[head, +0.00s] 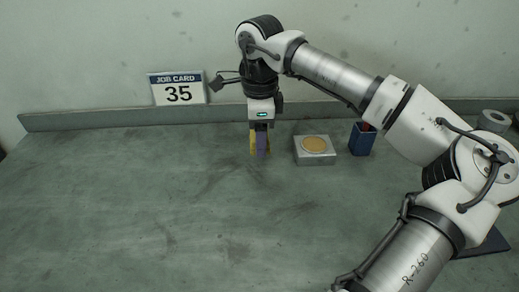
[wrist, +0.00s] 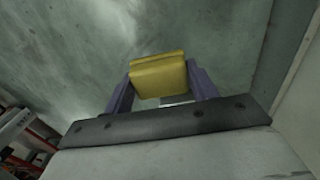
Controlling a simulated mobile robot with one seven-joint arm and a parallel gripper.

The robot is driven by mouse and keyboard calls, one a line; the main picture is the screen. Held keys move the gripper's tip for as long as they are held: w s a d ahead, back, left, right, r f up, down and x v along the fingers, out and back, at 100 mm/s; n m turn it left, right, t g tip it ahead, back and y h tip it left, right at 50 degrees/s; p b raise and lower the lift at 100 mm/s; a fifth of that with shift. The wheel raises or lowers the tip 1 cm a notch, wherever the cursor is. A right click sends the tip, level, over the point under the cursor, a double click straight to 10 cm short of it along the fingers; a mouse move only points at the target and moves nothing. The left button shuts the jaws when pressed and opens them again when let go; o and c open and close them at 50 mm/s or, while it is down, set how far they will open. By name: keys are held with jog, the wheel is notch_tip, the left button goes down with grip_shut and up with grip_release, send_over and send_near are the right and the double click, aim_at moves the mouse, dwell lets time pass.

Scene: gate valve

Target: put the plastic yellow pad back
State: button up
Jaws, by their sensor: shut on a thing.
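The yellow pad (wrist: 158,77) is a thick block, held between the two purple fingers of my gripper (wrist: 161,86) in the wrist view. In the head view my gripper (head: 261,142) points straight down toward the back of the table, shut on the pad, and only part of the yellow pad (head: 253,143) shows beside the finger. The pad is close to the table top; I cannot tell whether it touches it. A grey metal block (head: 315,159) with a round tan disc (head: 314,144) on top stands just right of my gripper.
A dark blue open box (head: 361,141) stands right of the grey block, with something reddish in it. A card reading "JOB CARD 35" (head: 178,89) leans at the back left. A grey ring-shaped thing (head: 493,120) is at the far right. The table's left and front middle are clear.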

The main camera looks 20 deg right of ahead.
aim_at(259, 162)
jog(key=shift+f, duration=2.55)
jog(key=o, duration=0.9)
jog(key=shift+o, duration=0.2)
notch_tip(259, 162, up, 12)
jog(key=shift+r, duration=0.15)
